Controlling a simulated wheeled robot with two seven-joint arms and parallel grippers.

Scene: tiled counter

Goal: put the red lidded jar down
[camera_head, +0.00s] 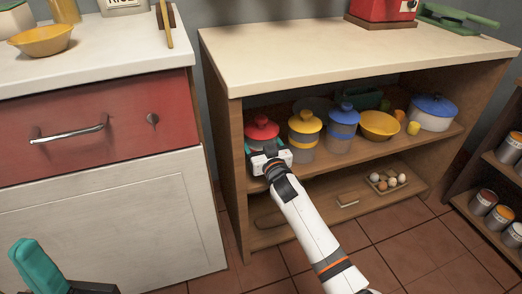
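The red lidded jar (262,128) is upright at the left end of the upper shelf in the open wooden cabinet. Its red lid shows; most of its body is hidden by my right gripper (265,147). That gripper reaches into the cabinet, its teal fingers at either side of the jar just below the lid. Whether they press on the jar, and whether its base touches the shelf, is hidden. My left gripper (37,268) is at the bottom left, away from the jar, in front of the white cabinet. Only part of it shows, with a teal finger.
A yellow-lidded jar (304,128) stands close to the right, then a blue-lidded jar (342,122), yellow bowl (380,126) and blue-lidded pot (433,112). Eggs in a tray (386,182) are on the lower shelf. The cabinet's left side panel (227,150) is close to my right gripper.

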